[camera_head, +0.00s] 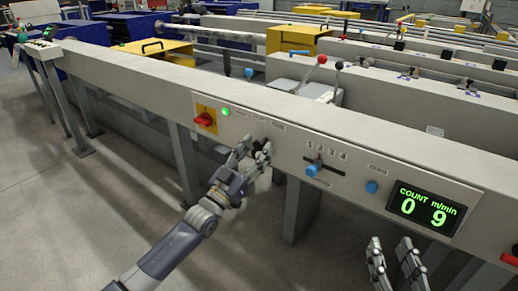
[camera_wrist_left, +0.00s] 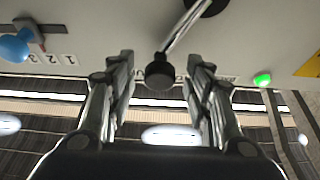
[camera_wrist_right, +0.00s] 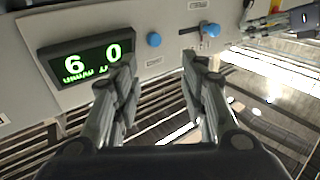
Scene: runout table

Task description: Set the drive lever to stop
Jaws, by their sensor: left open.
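The drive lever, a metal rod with a black knob, sticks out of the grey panel; its knob (camera_head: 267,147) is partly hidden by my left gripper (camera_head: 250,154) in the head view. In the left wrist view the knob (camera_wrist_left: 159,73) lies between the two spread fingers, with the rod running up to a black pivot at the top. No finger visibly touches the knob. My left gripper is open. My right gripper (camera_head: 391,248) is open and empty, low in front of the panel below the display. The lever's labels are partly hidden and unreadable.
A red rotary switch on yellow (camera_head: 204,119) and a lit green lamp (camera_head: 226,112) are left of the lever. A blue-knobbed selector (camera_head: 312,170), a blue button (camera_head: 371,187) and a green-digit display (camera_head: 427,207) are right of it. Open floor lies below.

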